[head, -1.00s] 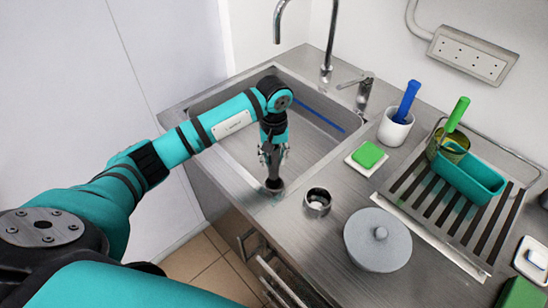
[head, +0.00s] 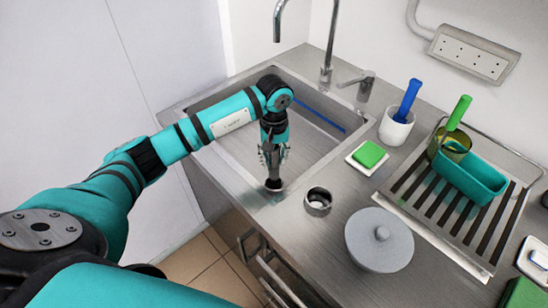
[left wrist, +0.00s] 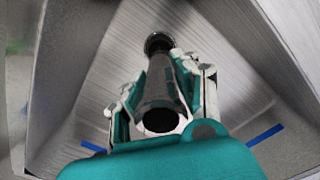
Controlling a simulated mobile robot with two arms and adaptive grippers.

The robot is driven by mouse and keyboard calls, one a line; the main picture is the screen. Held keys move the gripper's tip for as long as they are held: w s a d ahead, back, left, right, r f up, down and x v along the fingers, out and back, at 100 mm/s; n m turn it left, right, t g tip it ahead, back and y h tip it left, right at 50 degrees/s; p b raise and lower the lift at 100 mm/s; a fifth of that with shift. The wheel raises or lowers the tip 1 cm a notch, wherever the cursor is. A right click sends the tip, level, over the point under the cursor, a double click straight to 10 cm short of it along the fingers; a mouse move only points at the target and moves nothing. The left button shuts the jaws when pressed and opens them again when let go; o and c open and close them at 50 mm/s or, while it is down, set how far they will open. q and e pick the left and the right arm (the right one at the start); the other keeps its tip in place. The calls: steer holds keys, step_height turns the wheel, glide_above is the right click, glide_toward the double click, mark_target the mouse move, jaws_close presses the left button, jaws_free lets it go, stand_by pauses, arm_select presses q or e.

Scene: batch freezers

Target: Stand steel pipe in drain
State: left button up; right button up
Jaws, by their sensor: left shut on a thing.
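My left gripper (head: 272,157) points down over the front part of the sink basin (head: 310,133). It is shut on the steel pipe, which also shows in the left wrist view (left wrist: 159,92) between the two fingers, its dark open near end facing the camera. The pipe's far end runs toward a dark round opening, which looks like the drain (left wrist: 158,42). In the head view a dark ring (head: 273,185) shows below the gripper, at the pipe's lower end. I cannot tell whether the pipe is inside the opening or just above it. My right gripper is not in view.
A small metal cup (head: 318,202) and a round grey lid (head: 378,240) stand on the counter right of the gripper. A green sponge (head: 368,154), a white cup (head: 396,127) with a blue handle, and a drying rack (head: 420,225) lie farther right. A tap (head: 326,72) rises behind the basin.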

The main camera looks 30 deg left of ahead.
arm_select(q)
steer(key=shift+f+b, duration=0.6)
steer(key=shift+b, duration=0.05)
steer(key=o, duration=0.7)
steer(key=shift+o, duration=0.2)
steer(key=shift+r+p, duration=2.2)
steer(key=shift+r, duration=2)
steer(key=shift+r+p, duration=0.65)
steer(key=shift+r, duration=0.7)
steer(key=shift+f, duration=0.1)
